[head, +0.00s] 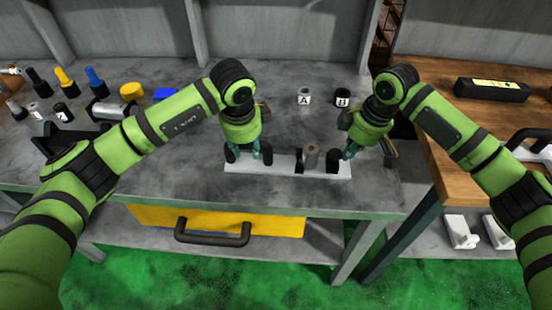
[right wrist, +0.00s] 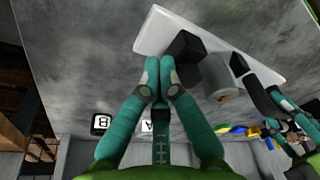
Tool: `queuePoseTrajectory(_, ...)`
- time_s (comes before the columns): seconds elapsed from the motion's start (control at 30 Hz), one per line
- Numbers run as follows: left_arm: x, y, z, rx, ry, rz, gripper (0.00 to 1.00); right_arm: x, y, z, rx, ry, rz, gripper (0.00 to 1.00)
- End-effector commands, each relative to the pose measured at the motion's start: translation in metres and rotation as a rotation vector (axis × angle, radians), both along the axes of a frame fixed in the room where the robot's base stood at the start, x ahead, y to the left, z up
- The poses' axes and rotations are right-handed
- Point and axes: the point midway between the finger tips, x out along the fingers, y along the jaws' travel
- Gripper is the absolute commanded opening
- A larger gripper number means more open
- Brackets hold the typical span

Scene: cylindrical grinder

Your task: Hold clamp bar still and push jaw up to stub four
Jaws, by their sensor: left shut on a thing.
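The clamp bar (head: 287,169) is a long white strip lying along the front of the grey bench, with black blocks standing on it. My left gripper (head: 249,155) is shut on the bar at its left part; the exact grip is partly hidden. The black jaw (head: 333,160) stands near the bar's right end, and also shows in the right wrist view (right wrist: 184,48). A grey cylinder (head: 311,156) stands just left of the jaw, also in the right wrist view (right wrist: 219,76). My right gripper (right wrist: 159,92) is shut and empty, its fingertips close beside the jaw; contact cannot be told.
Tools and a yellow cylinder (head: 132,90) are at the left back. A wooden table (head: 440,160) borders the bench on the right. The bench behind the bar is mostly free.

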Motion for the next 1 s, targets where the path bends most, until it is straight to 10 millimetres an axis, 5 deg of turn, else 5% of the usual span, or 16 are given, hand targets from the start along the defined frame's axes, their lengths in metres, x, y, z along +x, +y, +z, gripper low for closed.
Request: queuePoseTrajectory(1.0,0.001,-0.001,0.0,-0.001,-0.003,0.001,0.0,0.0,0.024,0.001,0.007,0.0,0.005,0.0)
